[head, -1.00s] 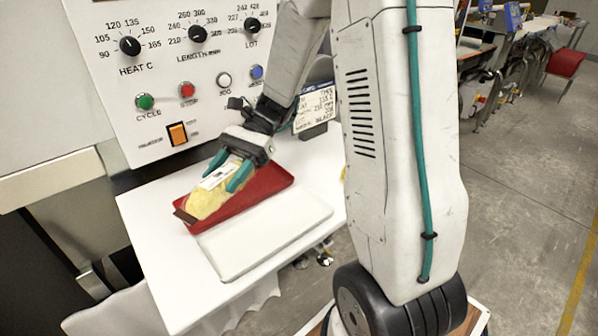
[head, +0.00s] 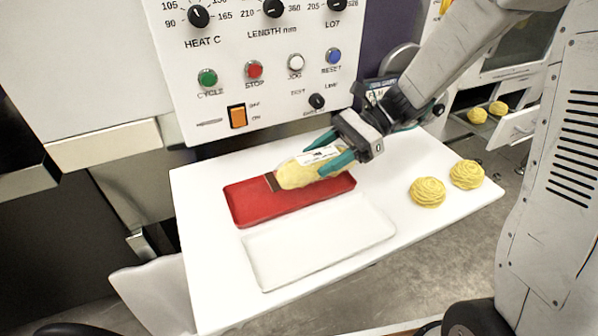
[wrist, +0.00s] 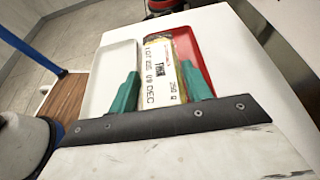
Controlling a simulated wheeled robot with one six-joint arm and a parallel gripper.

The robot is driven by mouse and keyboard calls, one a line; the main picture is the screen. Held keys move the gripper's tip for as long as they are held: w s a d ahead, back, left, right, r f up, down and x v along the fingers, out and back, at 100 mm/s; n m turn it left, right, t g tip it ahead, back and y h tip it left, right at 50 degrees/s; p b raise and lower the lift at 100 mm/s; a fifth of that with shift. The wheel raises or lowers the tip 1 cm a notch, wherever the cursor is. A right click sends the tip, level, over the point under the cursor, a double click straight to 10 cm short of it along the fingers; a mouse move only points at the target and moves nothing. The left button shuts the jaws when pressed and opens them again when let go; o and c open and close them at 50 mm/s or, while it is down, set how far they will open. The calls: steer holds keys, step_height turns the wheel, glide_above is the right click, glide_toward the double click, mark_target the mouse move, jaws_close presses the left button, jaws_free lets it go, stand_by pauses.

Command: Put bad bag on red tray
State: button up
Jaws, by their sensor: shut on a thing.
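My gripper (head: 333,160) has teal fingers shut on a yellow bag (head: 296,173) with a white printed label. The bag is over the right part of the red tray (head: 262,205) in the head view; I cannot tell whether it touches the tray. A dark strip shows at the bag's left end. In the wrist view the bag (wrist: 162,65) lies between the two fingers (wrist: 160,92), its label reading "09 DEC" and "250 g". The red tray (wrist: 193,45) shows beside and behind it.
A white tray (head: 320,243) lies in front of the red tray on the white table (head: 205,290). Two yellow pasta nests (head: 427,192) and (head: 466,174) sit bare on the table's right. A control panel (head: 265,95) with knobs and buttons stands behind the table.

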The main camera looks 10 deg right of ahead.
mark_target(297, 160)
steer(key=a, duration=0.5)
steer(key=shift+w+a+f, duration=0.2)
steer(key=shift+f, duration=1.85)
steer(key=o, duration=1.1)
steer(key=shift+f, duration=0.1)
steer(key=shift+o, duration=0.2)
